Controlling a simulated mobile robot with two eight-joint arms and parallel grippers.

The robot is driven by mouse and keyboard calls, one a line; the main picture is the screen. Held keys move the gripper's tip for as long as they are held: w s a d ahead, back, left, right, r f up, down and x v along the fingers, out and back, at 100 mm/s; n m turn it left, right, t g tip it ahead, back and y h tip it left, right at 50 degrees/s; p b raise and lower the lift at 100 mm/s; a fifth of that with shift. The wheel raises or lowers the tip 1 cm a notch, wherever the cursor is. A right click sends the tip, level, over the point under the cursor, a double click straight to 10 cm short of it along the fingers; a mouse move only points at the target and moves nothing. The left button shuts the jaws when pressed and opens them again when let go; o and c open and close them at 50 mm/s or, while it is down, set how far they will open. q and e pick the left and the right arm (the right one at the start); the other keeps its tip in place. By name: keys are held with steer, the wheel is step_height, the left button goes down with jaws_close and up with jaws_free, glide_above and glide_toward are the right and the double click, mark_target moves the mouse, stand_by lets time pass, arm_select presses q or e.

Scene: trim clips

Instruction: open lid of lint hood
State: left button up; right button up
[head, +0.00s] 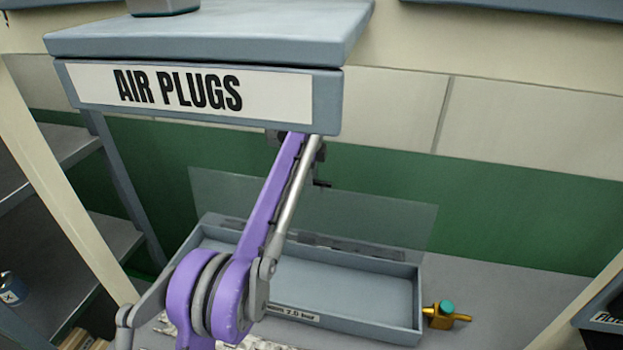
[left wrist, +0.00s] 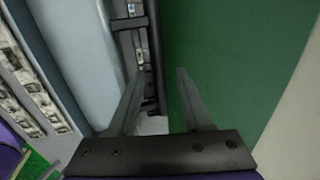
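A shallow grey box (head: 413,325) with an open top stands on the bench, its front label partly hidden by my left arm. A clear panel (head: 385,222) stands raised along its back edge and looks like its lid; I cannot tell for certain that this box is the lint hood. My left gripper (head: 319,183) is small and dark in the head view, above the back of the box and in front of the panel. In the left wrist view its two fingers (left wrist: 160,73) are apart with nothing between them. Contact with the panel cannot be told. My right gripper is not in view.
A grey shelf labelled AIR PLUGS (head: 200,90) overhangs my left arm closely. A brass fitting with a teal top (head: 446,314) lies right of the box. A dark labelled bin (head: 605,315) is at the right edge. The green wall (head: 520,200) is behind.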

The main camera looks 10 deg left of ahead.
arm_select(q)
step_height(320, 180, up, 7)
steer(key=s, duration=0.1)
steer(key=shift+s+r, duration=0.2)
steer(key=shift+s, duration=0.05)
stand_by(0.3)
steer(key=s+a+f+n+t, duration=0.1)
steer(key=s+f+n, duration=0.1)
steer(key=s+n, duration=0.45)
steer(key=s+a+f+n+t, duration=0.1)
steer(key=s+n, duration=0.3)
steer(key=s, duration=0.6)
steer(key=s+f+n+t, duration=0.2)
steer(key=s+f+n, duration=0.6)
steer(key=s+f, duration=0.9)
steer(key=shift+s+a+f, duration=0.3)
steer(key=shift+s, duration=0.9)
